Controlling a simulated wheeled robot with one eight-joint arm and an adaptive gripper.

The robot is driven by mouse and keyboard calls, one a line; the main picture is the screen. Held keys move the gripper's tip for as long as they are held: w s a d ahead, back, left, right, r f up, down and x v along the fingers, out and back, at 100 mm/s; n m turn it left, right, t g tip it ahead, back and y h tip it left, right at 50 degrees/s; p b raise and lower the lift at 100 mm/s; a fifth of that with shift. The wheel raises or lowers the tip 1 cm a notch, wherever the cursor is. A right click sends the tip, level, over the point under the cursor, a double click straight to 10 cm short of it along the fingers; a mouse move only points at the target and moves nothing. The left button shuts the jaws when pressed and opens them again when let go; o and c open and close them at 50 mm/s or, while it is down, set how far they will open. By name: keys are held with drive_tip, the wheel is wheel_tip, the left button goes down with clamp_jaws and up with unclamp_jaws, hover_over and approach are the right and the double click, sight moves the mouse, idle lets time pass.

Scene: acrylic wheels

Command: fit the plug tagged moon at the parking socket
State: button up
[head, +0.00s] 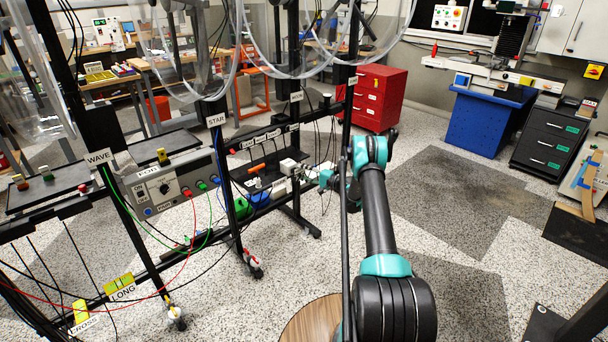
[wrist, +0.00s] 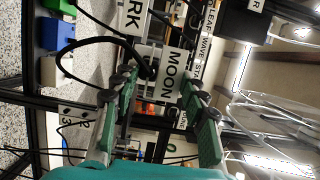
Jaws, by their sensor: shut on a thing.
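My gripper (wrist: 152,95) shows in the wrist view with green finger pads on either side of a white tag reading MOON (wrist: 173,74). It is shut on the moon plug, whose body is mostly hidden between the fingers. A black cable (wrist: 88,42) loops from near the fingertips to the left. A white label ending in RK (wrist: 134,14) is just beyond the fingertips, cut off by the top edge. The parking socket itself cannot be made out. In the head view, my gripper (head: 327,178) is at the rack, beside a small white block (head: 290,167).
A dark rack holds labelled rails, with hanging cables around my gripper. A grey control box (head: 170,185) with red and green cables stands left. An orange-handled item (head: 256,169) lies on the rack shelf. A red cabinet (head: 375,97) stands behind; the floor to the right is open.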

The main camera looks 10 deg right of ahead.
drive_tip(key=o, duration=1.4)
drive_tip(key=v, duration=1.2)
drive_tip(key=s+a+r+n+g+h, duration=0.25)
drive_tip(key=s+a+r, duration=0.3)
drive_tip(key=r, duration=0.45)
drive_tip(key=s+a+r+n+g+h, duration=0.1)
drive_tip(key=s+a+r+h, duration=0.1)
drive_tip(key=s+r, duration=0.3)
drive_tip(key=s+a+r+g+h, duration=0.2)
drive_tip(key=s, duration=0.6)
drive_tip(key=s+d+n+h, duration=0.1)
drive_tip(key=s+d+h, duration=0.1)
drive_tip(key=s, duration=0.9)
drive_tip(key=s+d+n+h, duration=0.1)
drive_tip(key=s+d+h, duration=0.1)
drive_tip(key=s, duration=0.9)
drive_tip(key=s+d+f+n+g+h, duration=0.1)
drive_tip(key=s+n+h, duration=0.1)
drive_tip(key=s, duration=1)
drive_tip(key=shift+d+h, duration=0.4)
drive_tip(key=shift+h, duration=0.45)
